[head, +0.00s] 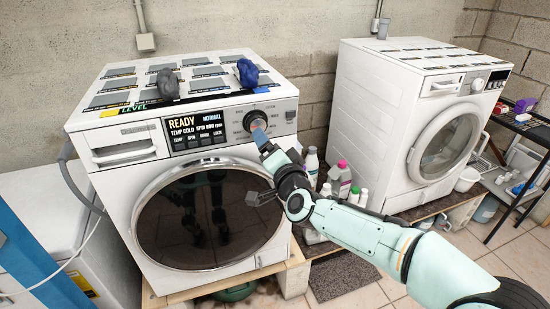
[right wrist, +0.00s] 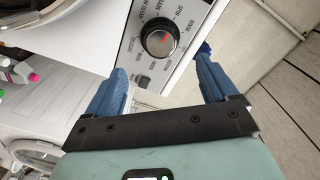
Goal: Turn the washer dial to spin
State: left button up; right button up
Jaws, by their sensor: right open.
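The washer (head: 125,190) stands at the left with a dark round door. Its display (head: 195,130) reads READY and NORMAL. The round dial (head: 255,120) is on the panel right of the display. In the right wrist view the dial (right wrist: 160,40) is dark with a silver rim and a red mark, and printed labels ring it; the label at the mark is too small to read surely. My left gripper is not in view.
A grey lump (head: 168,83) and a blue lump (head: 247,73) lie on the washer top. Several bottles (head: 340,178) stand between the washer and a second white machine (head: 385,125). A dark shelf rack (head: 525,125) is at the far right.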

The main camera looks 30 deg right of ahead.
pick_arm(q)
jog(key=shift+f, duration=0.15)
pick_arm(e)
jog(key=shift+v, duration=1.6)
